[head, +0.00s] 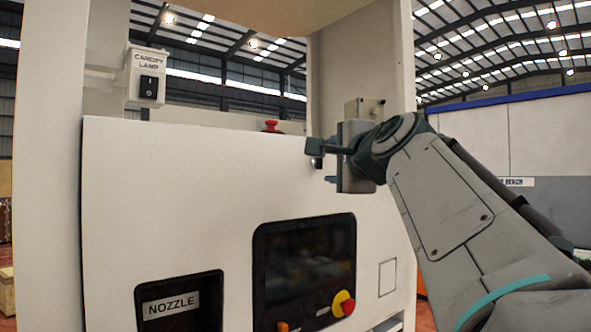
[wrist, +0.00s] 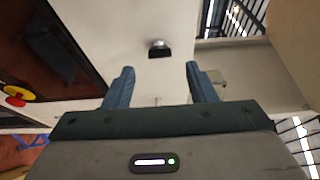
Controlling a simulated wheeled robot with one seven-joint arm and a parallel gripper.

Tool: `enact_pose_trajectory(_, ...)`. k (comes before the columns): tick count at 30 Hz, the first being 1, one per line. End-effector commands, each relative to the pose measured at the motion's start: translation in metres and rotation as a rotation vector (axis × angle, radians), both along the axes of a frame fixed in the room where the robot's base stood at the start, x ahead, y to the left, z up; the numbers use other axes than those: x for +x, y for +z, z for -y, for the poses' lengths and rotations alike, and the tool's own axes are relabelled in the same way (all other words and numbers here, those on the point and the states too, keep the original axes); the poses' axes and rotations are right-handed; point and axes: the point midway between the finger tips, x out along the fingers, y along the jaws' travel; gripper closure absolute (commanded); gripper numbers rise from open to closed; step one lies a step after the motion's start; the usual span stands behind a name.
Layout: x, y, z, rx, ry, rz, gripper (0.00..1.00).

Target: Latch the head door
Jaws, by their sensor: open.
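The head door (head: 190,190) is the broad white front panel of the dispenser. It looks closed or nearly so; I cannot tell whether a gap remains. A small dark and silver latch (head: 317,162) sits near its upper right corner, partly hidden by my gripper. The latch also shows in the wrist view (wrist: 159,49), beyond my fingertips and roughly centred between them. My gripper (wrist: 159,70) is open and empty, with its two blue-grey fingers apart and pointing at the panel. In the head view my gripper (head: 333,165) is at the door's upper right, and its fingertips are hard to make out.
A dark screen (head: 305,265) with a red and yellow stop button (head: 343,303) is below. A nozzle recess (head: 180,307) is at lower left. A canopy lamp switch (head: 147,77) hangs at upper left. A red button (head: 271,126) stands behind the door's top edge.

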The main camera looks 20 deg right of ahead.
Motion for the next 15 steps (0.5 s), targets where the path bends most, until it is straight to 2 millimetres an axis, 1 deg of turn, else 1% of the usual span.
enact_pose_trajectory(1,-0.014,-0.004,-0.001,-0.001,-0.001,0.003,0.49)
enact_pose_trajectory(7,-0.057,-0.002,-0.001,-0.002,0.0,0.002,0.49)
enact_pose_trajectory(12,-0.08,-0.001,-0.001,0.0,0.0,0.001,0.49)
enact_pose_trajectory(15,-0.087,-0.001,-0.001,0.001,0.001,-0.001,0.49)
